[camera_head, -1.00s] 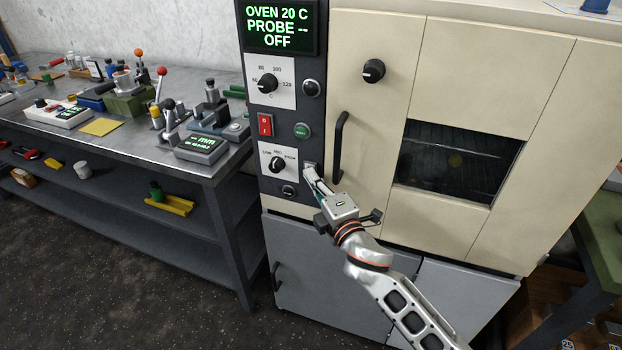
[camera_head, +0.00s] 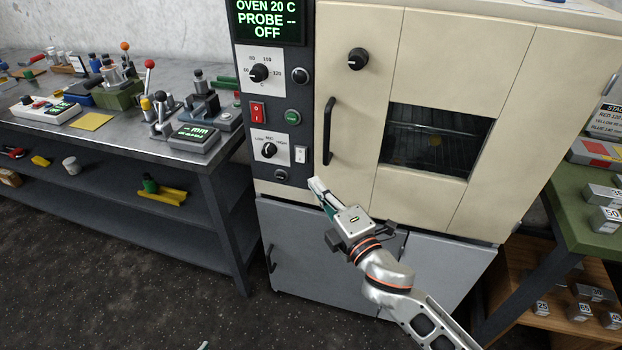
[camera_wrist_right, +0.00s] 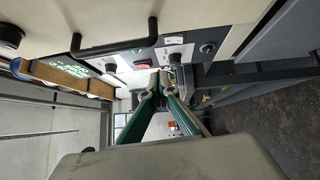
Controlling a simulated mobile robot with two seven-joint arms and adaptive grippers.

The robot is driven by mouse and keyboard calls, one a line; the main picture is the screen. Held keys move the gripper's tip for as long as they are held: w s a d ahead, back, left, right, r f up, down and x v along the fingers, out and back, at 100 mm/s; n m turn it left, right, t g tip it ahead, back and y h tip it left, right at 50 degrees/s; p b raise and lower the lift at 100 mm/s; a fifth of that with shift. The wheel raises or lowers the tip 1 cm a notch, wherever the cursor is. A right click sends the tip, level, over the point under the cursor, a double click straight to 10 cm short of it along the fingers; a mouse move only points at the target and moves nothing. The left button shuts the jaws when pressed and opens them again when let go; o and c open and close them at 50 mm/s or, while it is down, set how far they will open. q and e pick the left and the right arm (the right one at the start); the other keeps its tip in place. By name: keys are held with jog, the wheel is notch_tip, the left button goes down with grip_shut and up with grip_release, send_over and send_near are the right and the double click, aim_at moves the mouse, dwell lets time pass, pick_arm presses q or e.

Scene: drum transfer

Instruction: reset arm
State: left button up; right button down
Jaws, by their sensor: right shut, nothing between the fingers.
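My right gripper (camera_head: 314,184) is in front of the oven, just below and right of the control panel (camera_head: 270,110). Its fingers are together and empty. In the right wrist view the gripper's green-backed fingers (camera_wrist_right: 160,82) point toward the panel, apart from it. The oven (camera_head: 350,100) is cream coloured, with a display reading OVEN 20 C, PROBE --, OFF. A white rocker switch (camera_head: 301,155) sits beside the lower knob (camera_head: 269,150). A red switch (camera_head: 258,112) and a green button (camera_head: 292,117) are above. My left gripper is not identifiable; only a small pale tip shows at the bottom edge.
The oven door is shut, with a black handle (camera_head: 328,131) close above my right gripper. A metal bench (camera_head: 150,150) with several instruments stands at the left. A green table (camera_head: 570,205) with metal blocks stands at the right. The floor (camera_head: 130,290) in front is clear.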

jog(key=shift+s, duration=0.1)
dwell(0.4)
jog(key=s+d+f+m+g+h, duration=0.1)
jog(key=s+d+f+m+g, duration=0.1)
jog(key=s+d+f+m, duration=0.2)
jog(key=s+d+f+m+g+h, duration=0.2)
jog(key=s+d+f+m, duration=0.3)
jog(key=s+f+m, duration=0.3)
jog(key=s+d+f+m+g+h, duration=0.2)
jog(key=s+d+f+m, duration=0.3)
jog(key=s+f, duration=0.8)
notch_tip(320, 180, down, 4)
jog(key=shift+f+m+g, duration=0.15)
jog(key=shift+m+g, duration=0.15)
jog(key=shift+m, duration=0.7)
jog(key=shift+w, duration=0.1)
